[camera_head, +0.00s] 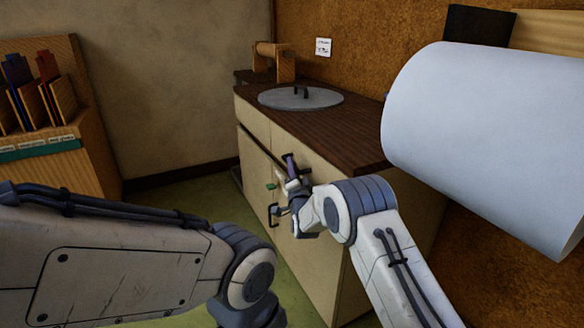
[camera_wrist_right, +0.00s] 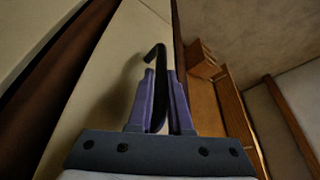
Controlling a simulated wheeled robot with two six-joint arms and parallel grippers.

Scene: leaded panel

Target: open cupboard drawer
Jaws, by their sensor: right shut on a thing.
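The cream cupboard (camera_head: 310,268) with a dark wood top stands along the back wall in the head view. My right gripper (camera_head: 292,180) is at its front, near the top edge. In the right wrist view, my right gripper's purple fingers (camera_wrist_right: 161,100) are shut on a black bar handle (camera_wrist_right: 157,62), whose hooked end sticks out past the tips. A cream front lies close beside the fingers. I cannot make out a clear gap around the drawer. My left arm reaches in from the left, but its gripper is out of view.
A round grey lid (camera_head: 300,98) lies on the worktop (camera_head: 345,135). Another dark handle (camera_head: 273,215) sits lower on the cupboard front. A large white roll (camera_head: 480,145) is at the right. A wooden rack (camera_head: 60,125) stands at the left, with green floor between.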

